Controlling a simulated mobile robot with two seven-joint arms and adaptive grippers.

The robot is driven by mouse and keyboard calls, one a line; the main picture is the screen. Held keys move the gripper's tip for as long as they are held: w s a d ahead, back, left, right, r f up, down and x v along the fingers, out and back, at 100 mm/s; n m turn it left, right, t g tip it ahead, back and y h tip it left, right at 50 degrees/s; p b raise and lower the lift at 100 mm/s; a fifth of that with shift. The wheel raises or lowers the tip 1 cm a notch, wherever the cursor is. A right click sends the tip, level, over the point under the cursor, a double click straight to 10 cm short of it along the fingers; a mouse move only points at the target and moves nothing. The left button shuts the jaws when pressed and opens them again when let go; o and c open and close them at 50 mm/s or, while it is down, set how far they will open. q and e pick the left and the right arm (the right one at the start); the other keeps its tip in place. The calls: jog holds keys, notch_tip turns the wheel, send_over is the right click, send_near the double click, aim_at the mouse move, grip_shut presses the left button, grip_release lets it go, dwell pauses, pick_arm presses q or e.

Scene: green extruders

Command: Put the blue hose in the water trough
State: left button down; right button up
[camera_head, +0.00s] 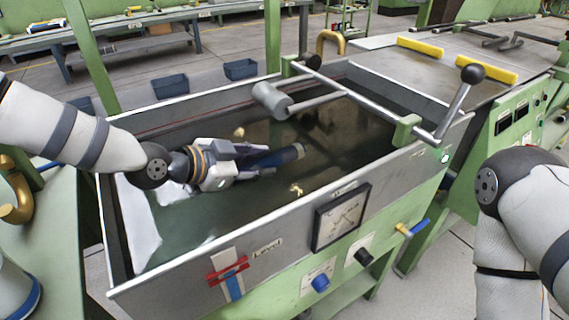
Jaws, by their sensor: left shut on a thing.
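The water trough (215,262) is a long metal-walled tank in a green frame, with dark water inside. My left gripper (254,165) reaches in over its left wall and is shut on the blue hose (280,157). The hose is a short dark blue tube that points to the right, over the water and inside the trough's walls. I cannot tell whether it touches the water. My right arm shows at the right edge, outside the trough, and its gripper is out of view.
A metal bar with a grey roller (271,100) crosses the trough's far part. A lever with a black knob (472,74) stands at its right end. A square gauge (341,216) is on the front wall. Blue bins (240,69) lie on the floor behind.

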aim_at(284, 176)
pick_arm(q)
jog(key=x, duration=0.4)
jog(key=b+x, duration=0.1)
jog(key=x, duration=0.3)
jog(key=shift+s+a+f, duration=0.1)
jog(key=shift+f, duration=0.3)
jog(key=shift+r, duration=0.1)
pick_arm(e)
jog(key=shift+s+f+g, duration=0.4)
jog(key=shift+s+f, duration=0.5)
pick_arm(q)
jog(key=shift+f, duration=0.25)
jog(key=c, duration=1.2)
grip_release()
pick_arm(e)
jog(key=shift+f, duration=0.1)
